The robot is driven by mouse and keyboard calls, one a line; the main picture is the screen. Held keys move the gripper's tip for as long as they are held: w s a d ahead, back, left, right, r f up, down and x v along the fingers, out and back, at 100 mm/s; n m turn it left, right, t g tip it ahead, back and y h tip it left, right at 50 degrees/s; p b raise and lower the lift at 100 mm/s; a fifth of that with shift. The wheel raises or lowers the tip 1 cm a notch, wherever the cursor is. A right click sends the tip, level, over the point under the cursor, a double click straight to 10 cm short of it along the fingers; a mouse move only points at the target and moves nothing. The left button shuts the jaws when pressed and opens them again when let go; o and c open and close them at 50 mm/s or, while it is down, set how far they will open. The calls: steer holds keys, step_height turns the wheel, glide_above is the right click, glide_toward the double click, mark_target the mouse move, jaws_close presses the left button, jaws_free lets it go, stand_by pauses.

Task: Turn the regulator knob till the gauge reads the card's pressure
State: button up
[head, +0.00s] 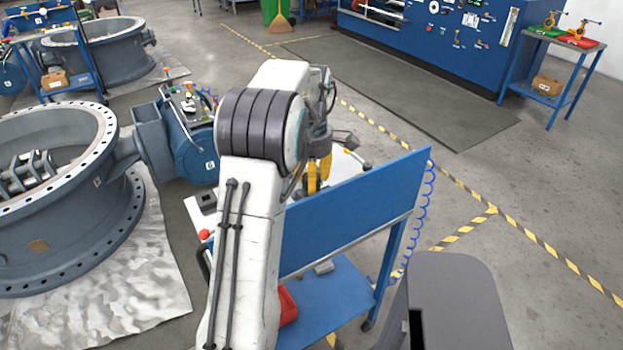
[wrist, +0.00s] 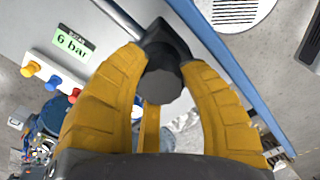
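The dark regulator knob (wrist: 162,86) is in the middle of the wrist view, on a black body at the bench top. My gripper (wrist: 165,62) has its yellow fingers on either side of the knob. Whether they press on it is unclear. The card (wrist: 75,42) reads "6 bar" and lies left of the knob. No gauge face or needle can be made out in either view. In the head view my gripper (head: 318,178) is over the blue bench (head: 350,215), and my arm and the bench's panel hide the knob.
A strip with yellow, blue and red knobs (wrist: 53,79) lies left of my gripper in the wrist view. A large flanged valve body (head: 60,200) stands left of the bench. A coiled blue hose (head: 428,210) hangs at its right. Open floor lies to the right.

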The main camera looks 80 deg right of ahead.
steer(key=c, duration=0.4)
steer(key=shift+c, duration=0.2)
